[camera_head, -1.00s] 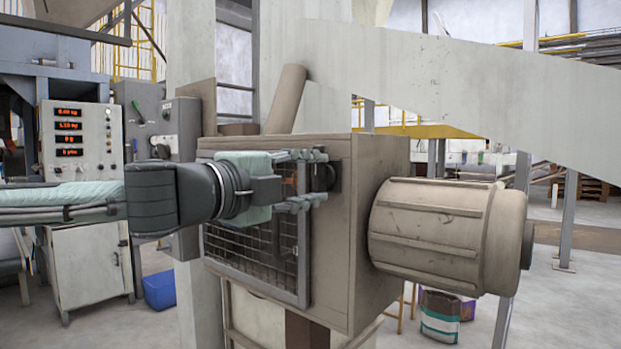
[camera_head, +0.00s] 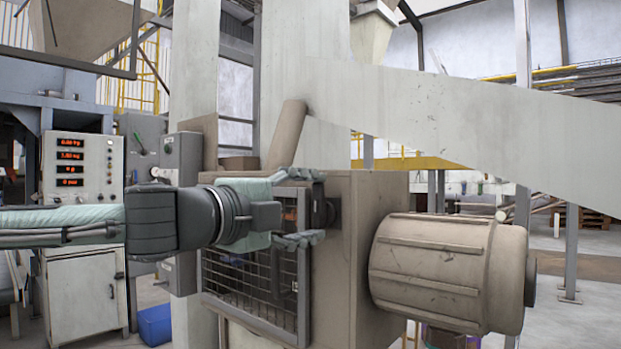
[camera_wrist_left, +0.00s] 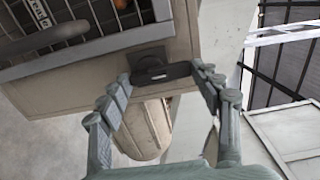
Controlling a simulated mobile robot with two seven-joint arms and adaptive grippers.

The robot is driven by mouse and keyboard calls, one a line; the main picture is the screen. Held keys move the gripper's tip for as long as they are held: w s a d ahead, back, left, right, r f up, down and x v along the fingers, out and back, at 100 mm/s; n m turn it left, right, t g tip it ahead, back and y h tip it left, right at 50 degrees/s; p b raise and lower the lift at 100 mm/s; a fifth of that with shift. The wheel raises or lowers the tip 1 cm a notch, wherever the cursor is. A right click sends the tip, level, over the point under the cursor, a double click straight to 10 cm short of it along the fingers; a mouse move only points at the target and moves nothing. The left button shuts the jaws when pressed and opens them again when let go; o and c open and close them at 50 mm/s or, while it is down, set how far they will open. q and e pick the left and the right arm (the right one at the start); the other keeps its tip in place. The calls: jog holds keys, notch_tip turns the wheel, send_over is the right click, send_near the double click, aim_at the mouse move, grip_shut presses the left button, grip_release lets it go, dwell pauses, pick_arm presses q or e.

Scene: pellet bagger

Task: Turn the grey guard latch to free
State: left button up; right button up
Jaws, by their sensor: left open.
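The guard latch (camera_head: 332,213) is a small dark handle on a square plate at the front right edge of the beige machine housing, beside the mesh guard door (camera_head: 250,285). In the left wrist view the latch (camera_wrist_left: 165,73) is a dark bar lying roughly level, with a light mark on it. My left gripper (camera_head: 318,207) is open, its fingers spread above and below the latch in the head view. In the wrist view its fingertips (camera_wrist_left: 160,76) lie either side of the bar; I cannot tell whether they touch it. My right gripper is not in view.
A large ribbed motor (camera_head: 435,270) sticks out from the housing's right side. A grey-white chute (camera_head: 430,110) slopes behind it. A control cabinet (camera_head: 83,175) with red displays stands at the left. A blue bin (camera_head: 156,324) is on the floor.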

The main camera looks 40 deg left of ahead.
pick_arm(q)
jog(key=o, duration=0.3)
jog(key=r, duration=0.2)
jog(key=w+r, duration=0.1)
jog(key=r, duration=0.4)
jog(key=shift+w+a+r, duration=0.15)
jog(key=shift+w+r, duration=0.1)
jog(key=shift+r, duration=0.15)
jog(key=shift+o, duration=0.2)
jog(key=shift+r, duration=0.5)
jog(key=shift+g, duration=0.6)
jog(key=f, duration=0.5)
jog(key=shift+w+f, duration=0.1)
jog(key=shift+w, duration=0.15)
jog(key=shift+s+d+r, duration=0.2)
jog(key=shift+s+r, duration=0.1)
jog(key=shift+s, duration=0.25)
jog(key=shift+c, duration=1.2)
jog(key=shift+s+f, duration=0.15)
jog(key=shift+s, duration=0.35)
jog(key=shift+c, duration=0.5)
send_near(328, 184)
jog(key=shift+s+f, duration=0.55)
jog(key=shift+s, duration=1.15)
jog(key=shift+d, duration=0.15)
